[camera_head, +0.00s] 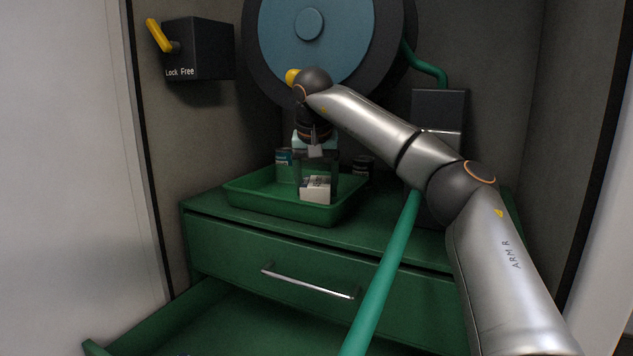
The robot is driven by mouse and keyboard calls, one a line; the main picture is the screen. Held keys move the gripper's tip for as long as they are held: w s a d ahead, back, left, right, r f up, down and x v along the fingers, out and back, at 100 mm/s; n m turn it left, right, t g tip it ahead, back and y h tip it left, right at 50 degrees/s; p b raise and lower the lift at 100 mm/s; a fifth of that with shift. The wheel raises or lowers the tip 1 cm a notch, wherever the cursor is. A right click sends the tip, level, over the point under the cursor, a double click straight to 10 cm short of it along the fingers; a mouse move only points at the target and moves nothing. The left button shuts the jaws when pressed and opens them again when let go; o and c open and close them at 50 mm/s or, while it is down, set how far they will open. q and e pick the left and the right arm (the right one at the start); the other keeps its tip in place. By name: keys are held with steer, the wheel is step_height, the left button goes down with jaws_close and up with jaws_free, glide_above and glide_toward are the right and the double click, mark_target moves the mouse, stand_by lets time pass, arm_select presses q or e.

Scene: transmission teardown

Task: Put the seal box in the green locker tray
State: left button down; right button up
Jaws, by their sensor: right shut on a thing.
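The seal box (315,189) is a small white box, low inside the green locker tray (290,211). My right gripper (318,185) reaches down over the tray with its fingers on either side of the box, shut on it. Whether the box touches the tray floor I cannot tell. The tray stands on top of a green drawer cabinet (225,257). My left gripper is not in view.
A small can (284,158) stands at the tray's back, and a dark can (363,165) stands behind its right side. A green hose (386,270) crosses the front. An open drawer (150,325) juts out below. A lock box (200,50) hangs upper left.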

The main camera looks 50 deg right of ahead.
steer(key=shift+f, duration=0.15)
steer(key=o, duration=1.3)
steer(key=shift+o, duration=0.2)
steer(key=v, duration=1.2)
steer(key=shift+a, duration=0.1)
